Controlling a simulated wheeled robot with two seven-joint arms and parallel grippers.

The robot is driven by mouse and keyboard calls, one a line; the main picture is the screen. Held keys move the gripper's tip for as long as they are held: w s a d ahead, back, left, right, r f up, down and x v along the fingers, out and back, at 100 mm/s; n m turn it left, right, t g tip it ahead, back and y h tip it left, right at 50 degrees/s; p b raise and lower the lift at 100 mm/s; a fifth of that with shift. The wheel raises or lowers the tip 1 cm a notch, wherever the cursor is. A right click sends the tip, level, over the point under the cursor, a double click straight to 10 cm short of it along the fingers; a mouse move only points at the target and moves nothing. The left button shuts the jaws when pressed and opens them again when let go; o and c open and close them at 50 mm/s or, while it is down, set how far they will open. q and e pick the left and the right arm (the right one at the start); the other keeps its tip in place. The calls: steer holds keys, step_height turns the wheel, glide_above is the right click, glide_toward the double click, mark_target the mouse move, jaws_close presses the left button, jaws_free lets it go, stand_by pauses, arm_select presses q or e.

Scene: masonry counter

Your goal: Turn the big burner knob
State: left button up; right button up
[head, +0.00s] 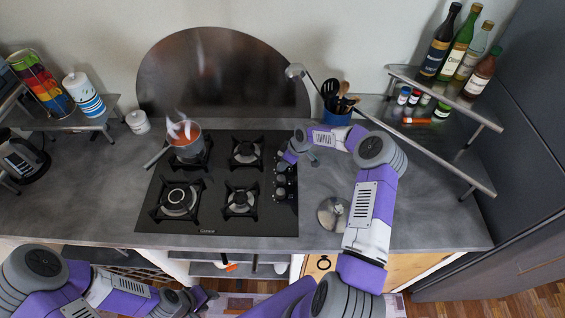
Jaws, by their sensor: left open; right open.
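The black cooktop (222,190) is set into the grey counter and has several burners with grates. A column of dark knobs (281,180) runs along its right side. At this size I cannot tell surely which knob is the big one. My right gripper (288,160) is open at the upper end of the knob column, reaching in from the right. Its fingers partly cover that end, and I cannot tell whether they touch a knob. My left gripper (208,297) is open and empty, low in front of the counter, away from the cooktop.
A steaming pot (186,140) stands on the back left burner, its handle pointing left. A blue utensil holder (337,117) stands behind my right arm. A metal lid (333,213) lies right of the cooktop. Bottles (460,55) stand on the right shelf.

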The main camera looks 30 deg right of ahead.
steer(key=shift+x, duration=1.2)
